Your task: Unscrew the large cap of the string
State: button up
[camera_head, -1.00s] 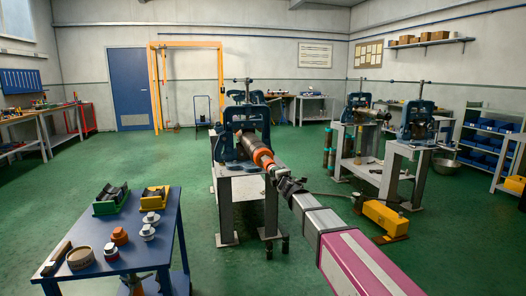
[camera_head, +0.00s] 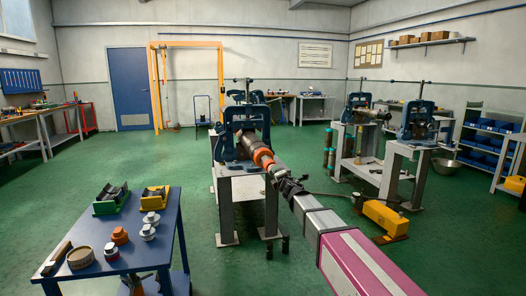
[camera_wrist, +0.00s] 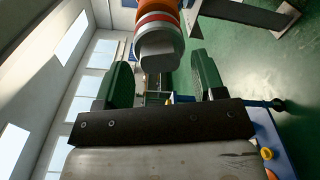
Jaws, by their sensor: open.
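The string (camera_head: 246,141) is a pipe clamped in a blue vise (camera_head: 226,145) on a grey metal stand. Its near end has an orange section, the large cap (camera_head: 263,157), pointing toward my arm. In the wrist view the cap shows an orange band (camera_wrist: 158,17) with a grey, blunt end (camera_wrist: 158,58). My gripper (camera_wrist: 162,70) is open, with its two green fingers to either side of the grey end. I see no finger touching it. In the head view my gripper (camera_head: 274,172) is right at the cap's end, and its fingers are hardly visible.
A blue table (camera_head: 150,215) at front left holds several caps, a green block (camera_head: 110,199) and a yellow block (camera_head: 156,196). A yellow floor device (camera_head: 384,218) stands right of my arm. Other vises (camera_head: 417,122) stand at the right.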

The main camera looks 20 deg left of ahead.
jog(key=shift+s+d, duration=0.2)
jog(key=shift+s, duration=0.1)
jog(key=n, duration=1.7)
jog(key=n+t+h, duration=0.1)
jog(key=n, duration=1.7)
